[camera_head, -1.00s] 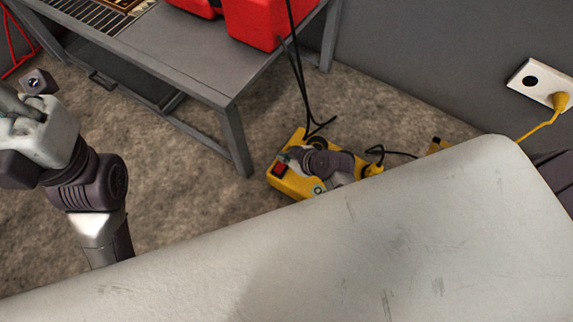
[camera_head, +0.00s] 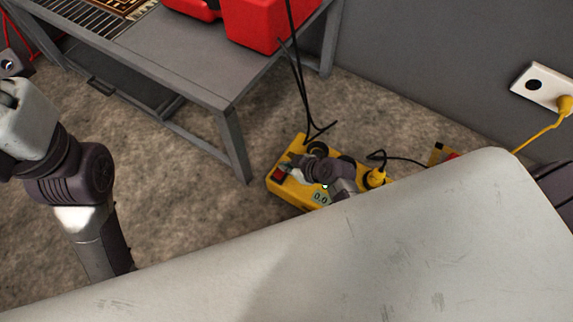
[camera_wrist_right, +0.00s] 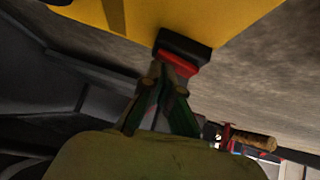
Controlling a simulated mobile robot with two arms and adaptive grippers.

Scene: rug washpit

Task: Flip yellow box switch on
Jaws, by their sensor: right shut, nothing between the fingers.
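The yellow box (camera_head: 290,192) sits on the floor, with a red switch (camera_head: 280,174) in a dark frame at its left end and a small display reading 0.0 (camera_head: 320,197). My right gripper (camera_head: 289,161) is over the box by the switch; my arm hides part of the box's top. In the right wrist view the box (camera_wrist_right: 225,18) fills the top. The closed, empty fingertips (camera_wrist_right: 168,72) reach the red switch (camera_wrist_right: 180,62); I cannot tell whether they press it. My left arm is at the left; its fingers are out of view.
A grey metal table (camera_head: 195,70) with red cases (camera_head: 268,22) stands behind the box, one leg close to it. Black cables (camera_head: 302,90) hang down to the box. A wall socket (camera_head: 540,85) is at right.

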